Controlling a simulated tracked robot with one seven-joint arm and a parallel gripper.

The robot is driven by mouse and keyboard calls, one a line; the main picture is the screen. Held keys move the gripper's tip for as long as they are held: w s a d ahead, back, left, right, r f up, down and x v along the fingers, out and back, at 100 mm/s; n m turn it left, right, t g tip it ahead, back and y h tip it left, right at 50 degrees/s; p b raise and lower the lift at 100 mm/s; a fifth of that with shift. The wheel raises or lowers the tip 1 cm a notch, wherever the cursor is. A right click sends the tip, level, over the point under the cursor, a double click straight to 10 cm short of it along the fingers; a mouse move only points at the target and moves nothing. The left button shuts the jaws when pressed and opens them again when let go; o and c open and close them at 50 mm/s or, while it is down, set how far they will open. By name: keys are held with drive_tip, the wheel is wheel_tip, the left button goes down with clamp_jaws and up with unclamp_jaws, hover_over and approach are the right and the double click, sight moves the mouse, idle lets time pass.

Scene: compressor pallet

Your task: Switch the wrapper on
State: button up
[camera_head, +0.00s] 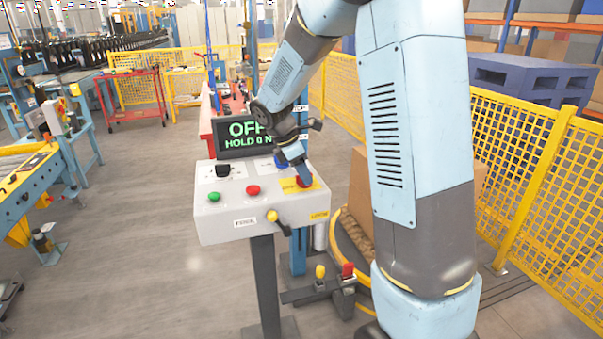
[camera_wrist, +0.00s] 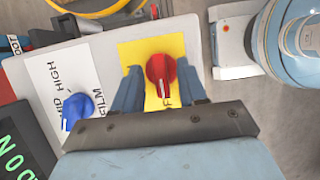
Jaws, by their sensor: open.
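The grey control box (camera_head: 225,212) of the wrapper stands on a post in the head view. Its display (camera_head: 245,138) reads OFF and HOLD 0 N in green. A red rotary knob (camera_wrist: 157,70) sits on a yellow plate (camera_wrist: 178,45) in the wrist view, its white mark towards a partly hidden label with an F. My gripper (camera_head: 302,177) is open over this knob, with one finger on each side; I cannot tell whether they touch it. A blue knob (camera_wrist: 76,108) is on the white plate to the left.
A carton (camera_head: 362,190) stands on a pallet behind my arm. Yellow mesh fencing (camera_head: 530,160) closes the right side. The floor to the left is open.

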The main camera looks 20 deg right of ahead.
drive_tip(key=shift+f, duration=0.15)
clamp_jaws()
idle(0.4)
drive_tip(key=m+g, duration=0.1)
drive_tip(key=m, duration=0.3)
drive_tip(key=shift+w+m+g, duration=0.2)
drive_tip(key=shift+m+g, duration=0.2)
drive_tip(key=m, duration=0.2)
drive_tip(key=m+g+y, duration=0.1)
drive_tip(key=m, duration=0.1)
drive_tip(key=shift+d+m+g, duration=0.15)
drive_tip(key=shift+m+g, duration=0.15)
drive_tip(key=m+y, duration=0.1)
drive_tip(key=m, duration=0.1)
drive_tip(key=m+g, duration=0.1)
drive_tip(key=m, duration=0.1)
drive_tip(key=shift+w+d+m+y, duration=0.1)
drive_tip(key=shift+m+y, duration=0.2)
drive_tip(key=shift+y, duration=0.1)
drive_tip(key=shift+d+m+y, duration=0.1)
drive_tip(key=shift+m+y, duration=0.7)
drive_tip(key=shift+m, duration=1.2)
